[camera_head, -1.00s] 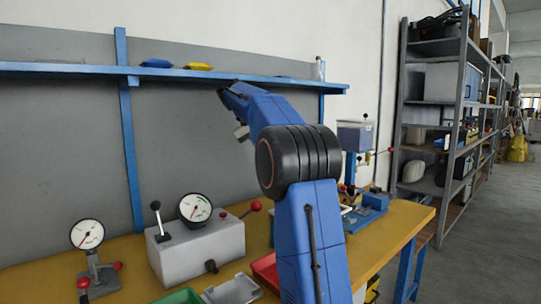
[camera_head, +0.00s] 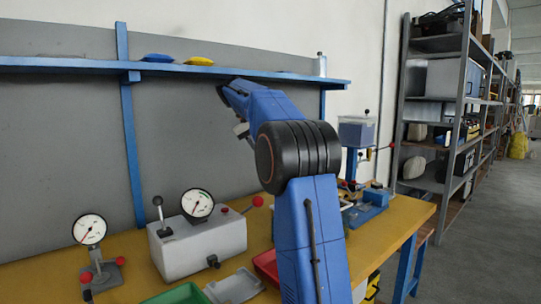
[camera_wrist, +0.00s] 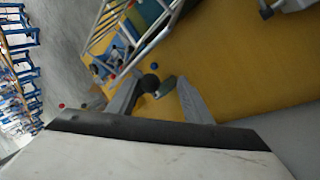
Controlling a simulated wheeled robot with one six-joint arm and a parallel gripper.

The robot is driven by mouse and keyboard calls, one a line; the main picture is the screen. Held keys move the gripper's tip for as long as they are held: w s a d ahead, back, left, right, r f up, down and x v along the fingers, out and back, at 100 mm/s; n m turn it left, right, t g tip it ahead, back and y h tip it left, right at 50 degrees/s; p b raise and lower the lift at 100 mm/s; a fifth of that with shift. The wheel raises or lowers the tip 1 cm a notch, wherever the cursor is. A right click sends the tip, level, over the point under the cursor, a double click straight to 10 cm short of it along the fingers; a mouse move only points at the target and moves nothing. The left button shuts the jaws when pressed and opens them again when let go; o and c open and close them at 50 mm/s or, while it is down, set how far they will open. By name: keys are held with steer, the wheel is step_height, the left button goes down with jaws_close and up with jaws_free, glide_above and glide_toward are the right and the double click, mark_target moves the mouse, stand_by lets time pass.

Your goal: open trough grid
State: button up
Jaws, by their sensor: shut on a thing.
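In the wrist view a metal grid of thin bars (camera_wrist: 127,38), which looks like the trough grid, stands at a slant above the yellow bench top. A black round knob (camera_wrist: 150,82) lies between the fingertips of my gripper (camera_wrist: 160,88), and a small grey-green piece (camera_wrist: 167,85) is beside it. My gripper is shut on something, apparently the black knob. I cannot tell whether the knob is fixed to the grid. In the head view my blue arm hides the gripper and the grid.
A grey box with a dial and levers (camera_head: 205,245) and a gauge on a stand (camera_head: 90,230) are on the bench at left. A green tray (camera_head: 178,296) and a grey tray (camera_head: 234,287) lie in front. A blue shelf (camera_head: 60,66) runs behind my arm.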

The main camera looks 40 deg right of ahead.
stand_by(0.5)
steer(key=shift+r, duration=0.15)
steer(key=o, duration=1.1)
steer(key=w+a, duration=0.2)
steer(key=a, duration=0.1)
steer(key=w+a, duration=0.2)
steer(key=shift+r, duration=0.3)
steer(key=shift+w+a, duration=0.3)
steer(key=shift+w, duration=0.65)
steer(key=a, duration=0.2)
steer(key=w+a, duration=0.1)
steer(key=a, duration=0.2)
steer(key=shift+r, duration=0.1)
steer(key=c, duration=1.1)
steer(key=shift+a, duration=0.15)
steer(key=shift+w+d, duration=0.1)
steer(key=shift+d, duration=0.15)
